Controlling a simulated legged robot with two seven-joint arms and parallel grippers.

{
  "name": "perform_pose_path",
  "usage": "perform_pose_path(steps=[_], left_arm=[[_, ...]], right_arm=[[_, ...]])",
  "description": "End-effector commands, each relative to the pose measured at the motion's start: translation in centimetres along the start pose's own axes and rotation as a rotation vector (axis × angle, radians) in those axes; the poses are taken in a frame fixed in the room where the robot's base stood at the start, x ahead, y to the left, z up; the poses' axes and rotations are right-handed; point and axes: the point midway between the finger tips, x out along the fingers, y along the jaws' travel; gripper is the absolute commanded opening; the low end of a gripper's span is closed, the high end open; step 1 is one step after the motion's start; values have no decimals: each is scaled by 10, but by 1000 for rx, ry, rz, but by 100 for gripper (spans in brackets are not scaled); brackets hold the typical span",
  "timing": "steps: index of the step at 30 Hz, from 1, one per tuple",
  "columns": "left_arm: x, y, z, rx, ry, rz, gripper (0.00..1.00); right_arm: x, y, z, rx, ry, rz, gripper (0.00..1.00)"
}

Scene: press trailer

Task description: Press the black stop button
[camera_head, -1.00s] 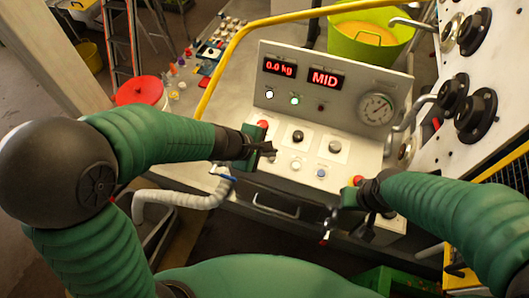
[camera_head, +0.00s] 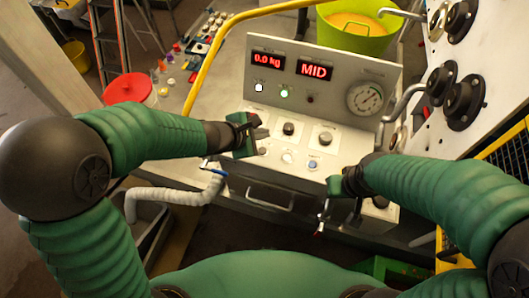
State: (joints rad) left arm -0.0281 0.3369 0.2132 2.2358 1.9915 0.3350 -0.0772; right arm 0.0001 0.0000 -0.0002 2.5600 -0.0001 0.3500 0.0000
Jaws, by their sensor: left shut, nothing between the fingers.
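The control panel (camera_head: 345,150) has two round black controls on its sloped face: one at centre left (camera_head: 289,128) and one further right (camera_head: 325,138). Their labels are too small to read, so I cannot tell which is the stop button. My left gripper (camera_head: 262,128) is shut and empty, just left of the left black control, over the panel's upper left. It hides the red button there. Contact with the panel cannot be told. My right gripper (camera_head: 341,212) hangs at the panel's lower right front edge, fingers pointing down; its opening is unclear.
Below the black controls are white (camera_head: 287,157) and blue (camera_head: 312,164) buttons. A yellow rail (camera_head: 215,65), grey hose (camera_head: 170,197) and drawer handle (camera_head: 270,200) stand near.

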Motion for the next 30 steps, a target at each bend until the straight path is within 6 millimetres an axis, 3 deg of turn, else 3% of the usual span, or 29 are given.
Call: perform_pose_path(steps=[1,12,30], left_arm=[[10,-8,-8,-3,1,-1,0],[41,-30,-30,1,0,0,0],[41,-30,-30,-1,0,0,0]], right_arm=[[13,0,3,0,0,0,0],[56,0,13,0,0,0,0],[56,0,13,0,0,0,0]])
